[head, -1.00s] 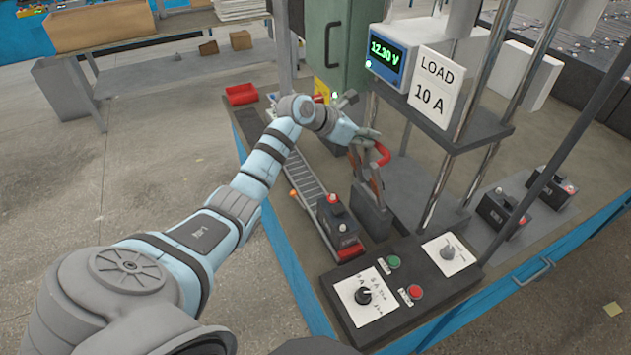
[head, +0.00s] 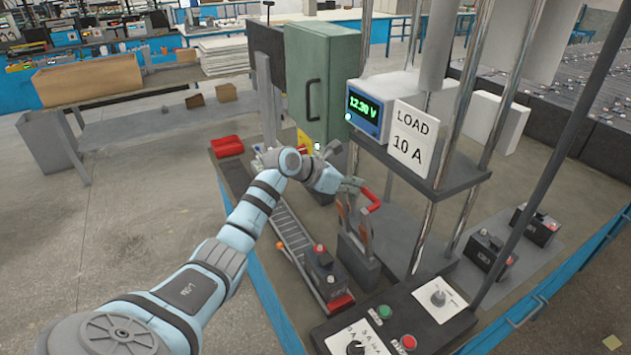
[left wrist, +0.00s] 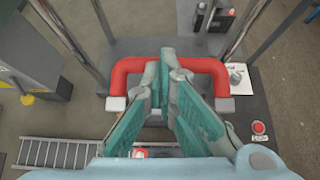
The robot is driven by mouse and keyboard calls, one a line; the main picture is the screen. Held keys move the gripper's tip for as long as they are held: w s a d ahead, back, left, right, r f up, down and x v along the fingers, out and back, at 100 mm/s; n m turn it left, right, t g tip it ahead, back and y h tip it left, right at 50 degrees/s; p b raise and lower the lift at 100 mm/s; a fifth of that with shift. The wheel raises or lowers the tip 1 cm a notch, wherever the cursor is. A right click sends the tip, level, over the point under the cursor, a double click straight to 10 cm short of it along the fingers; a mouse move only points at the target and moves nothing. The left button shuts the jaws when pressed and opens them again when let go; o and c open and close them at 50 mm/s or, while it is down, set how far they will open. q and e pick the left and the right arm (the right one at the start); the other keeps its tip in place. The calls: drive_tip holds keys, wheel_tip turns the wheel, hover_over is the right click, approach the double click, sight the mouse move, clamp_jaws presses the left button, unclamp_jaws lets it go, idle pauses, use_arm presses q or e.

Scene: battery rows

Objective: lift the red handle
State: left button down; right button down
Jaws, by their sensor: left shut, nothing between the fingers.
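The red handle (head: 371,200) is a U-shaped bar on top of an upright lever on a dark block (head: 357,258). In the left wrist view the handle (left wrist: 212,66) spans the middle, with grey ends on both sides. My left gripper (head: 354,186) is at the handle in the head view. In the left wrist view its teal fingers (left wrist: 165,62) are shut, with nothing between them, and their tips overlap the middle of the bar. They hide that part, and I cannot tell whether they touch it. My right gripper is not in view.
A control box (head: 405,318) with knobs and buttons is in front. Metal posts and a shelf with a meter (head: 366,112) and load sign (head: 411,137) rise to the right. A green cabinet (head: 322,80) is behind.

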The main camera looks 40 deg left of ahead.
use_arm(q)
drive_tip(key=s+a+r, duration=0.2)
drive_tip(key=s+r, duration=0.4)
drive_tip(key=r, duration=0.4)
drive_tip(key=shift+a+r, duration=0.2)
drive_tip(key=shift+r, duration=0.1)
